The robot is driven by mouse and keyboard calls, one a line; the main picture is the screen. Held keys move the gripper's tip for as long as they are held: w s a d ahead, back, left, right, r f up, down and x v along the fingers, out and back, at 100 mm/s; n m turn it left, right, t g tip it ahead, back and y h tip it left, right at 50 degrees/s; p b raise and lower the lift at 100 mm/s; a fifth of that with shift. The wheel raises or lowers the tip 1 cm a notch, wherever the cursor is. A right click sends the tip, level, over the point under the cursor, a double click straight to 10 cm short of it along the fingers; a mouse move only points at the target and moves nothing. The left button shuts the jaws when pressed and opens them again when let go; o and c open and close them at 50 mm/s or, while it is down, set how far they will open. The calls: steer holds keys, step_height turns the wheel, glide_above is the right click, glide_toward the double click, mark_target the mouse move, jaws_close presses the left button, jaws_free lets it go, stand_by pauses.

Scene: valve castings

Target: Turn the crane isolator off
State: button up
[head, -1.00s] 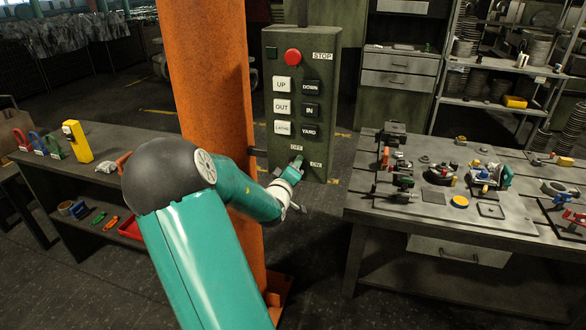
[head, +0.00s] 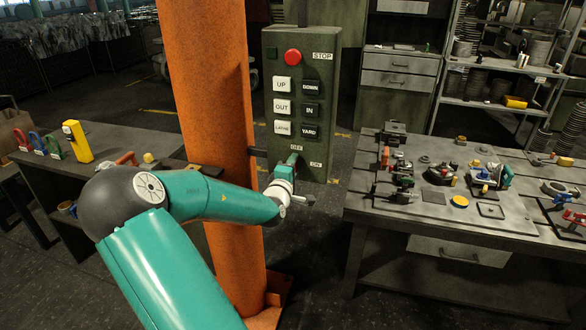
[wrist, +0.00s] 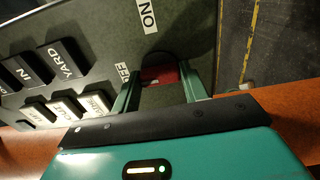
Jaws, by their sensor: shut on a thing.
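The crane isolator is a switch with a red handle (wrist: 160,75) low on the dark green control box (head: 331,105). The OFF label (head: 296,148) is at its upper left and the ON label (head: 317,163) at its right in the head view. My gripper (head: 292,160) is at the bottom of the box's front face. In the wrist view, my gripper's green fingers (wrist: 163,77) are shut on the red handle, one on each side. In the head view my gripper hides the handle. The handle's exact angle is hard to tell.
The box hangs beside an orange column (head: 212,100), close to my arm. Push buttons and a red STOP button (head: 292,57) are above the isolator. A workbench with parts (head: 425,215) stands at right, and a dark bench (head: 120,140) at left.

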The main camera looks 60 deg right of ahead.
stand_by(0.3)
steer(key=o, duration=1)
steer(key=a, duration=0.4)
steer(key=s+a, duration=0.1)
steer(key=a, duration=0.4)
steer(key=s+a, duration=0.1)
steer(key=a, duration=0.3)
steer(key=shift+s+a, duration=0.1)
steer(key=shift+a, duration=0.2)
